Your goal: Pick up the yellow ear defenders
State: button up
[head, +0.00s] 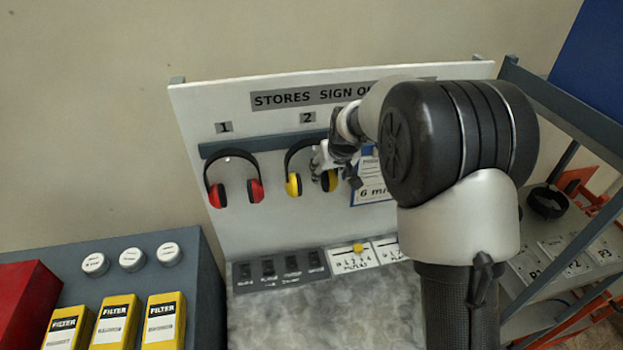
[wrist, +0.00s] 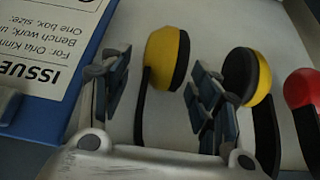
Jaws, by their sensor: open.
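The yellow ear defenders (head: 293,186) hang under label 2 on the upright board, black headband up and two yellow cups down. My gripper (head: 336,168) is at their right-hand cup and hides part of it in the head view. In the wrist view, which is turned over, one yellow cup (wrist: 162,58) lies between and just beyond the fingertips of my open gripper (wrist: 160,85). Part of the headband runs down between the fingers. The other yellow cup (wrist: 262,78) lies outside, close beside the right finger. I cannot tell whether the fingers touch anything.
Red ear defenders (head: 255,190) hang under label 1, to the left. A blue clipboard with an issue sheet (head: 370,185) is close on the right; it also fills the left of the wrist view (wrist: 50,110). A grey-framed shelf (head: 565,240) stands at the right, and filter boxes (head: 115,322) at lower left.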

jog(key=shift+w+f, duration=0.1)
jog(key=shift+f, duration=0.05)
jog(key=shift+c, duration=0.6)
jog(key=c, duration=1.2)
